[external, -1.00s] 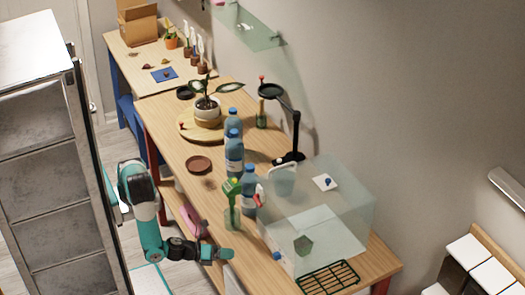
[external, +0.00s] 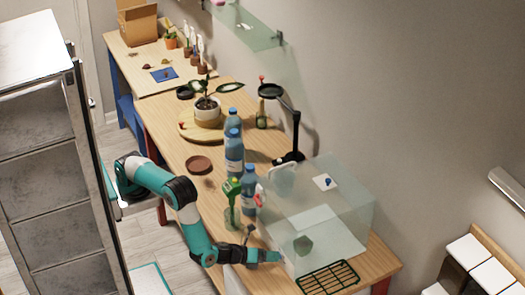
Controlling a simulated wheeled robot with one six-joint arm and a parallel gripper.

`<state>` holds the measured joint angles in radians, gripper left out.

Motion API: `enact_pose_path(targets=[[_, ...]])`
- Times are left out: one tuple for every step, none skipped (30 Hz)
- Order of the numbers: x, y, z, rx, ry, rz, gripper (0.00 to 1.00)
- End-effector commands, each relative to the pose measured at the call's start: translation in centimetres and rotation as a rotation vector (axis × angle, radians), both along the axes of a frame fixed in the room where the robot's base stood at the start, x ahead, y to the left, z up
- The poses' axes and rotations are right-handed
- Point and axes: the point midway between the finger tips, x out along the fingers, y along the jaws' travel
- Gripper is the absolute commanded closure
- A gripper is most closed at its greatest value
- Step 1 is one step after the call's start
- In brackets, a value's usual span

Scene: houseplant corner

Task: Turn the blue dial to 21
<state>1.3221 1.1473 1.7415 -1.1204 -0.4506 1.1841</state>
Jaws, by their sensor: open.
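A small blue knob on a white plate (external: 325,182) shows through the clear tank (external: 345,215), toward its back. In the earlier frame another small blue part shows low at the tank's near left side. My gripper (external: 279,256) is at that spot now and covers it, so I cannot tell whether they touch. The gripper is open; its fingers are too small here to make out. No scale or numbers can be read on either blue part.
A green spray bottle (external: 231,203) and blue water bottles (external: 234,152) stand left of the tank, close to my forearm. A dark green wire rack (external: 328,277) lies in front of the tank. A black lamp (external: 294,135) stands behind.

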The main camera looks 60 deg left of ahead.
Motion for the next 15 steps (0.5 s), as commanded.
enact_pose_path(targets=[[0.02, -0.01, -0.02, 0.0, 0.0, 0.0, 0.44], [0.01, 0.0, -0.03, 0.0, 0.0, 0.0, 0.44], [0.01, 0.0, -0.03, 0.0, 0.0, 0.0, 0.44], [0.01, 0.0, -0.02, 0.0, 0.0, 0.0, 0.44], [0.01, 0.0, -0.02, 0.0, 0.0, 0.0, 0.44], [0.0, 0.01, -0.02, 0.0, 0.0, 0.0, 0.48], [0.0, 0.01, -0.02, 0.0, 0.0, 0.0, 0.55], [0.0, 0.01, -0.02, 0.0, 0.0, 0.0, 0.62], [-0.01, 0.02, -0.01, 0.0, 0.0, 0.0, 0.71], [-0.01, 0.02, -0.01, 0.0, 0.0, 0.0, 0.78], [-0.01, 0.02, -0.01, 0.0, 0.0, 0.0, 0.85], [-0.01, 0.02, -0.01, 0.0, 0.001, 0.001, 0.93], [-0.01, 0.02, -0.01, 0.0, 0.001, 0.001, 0.93], [-0.02, 0.02, -0.01, 0.0, 0.001, 0.001, 0.93], [-0.01, 0.03, 0.0, 0.001, 0.0, 0.0, 0.93]])
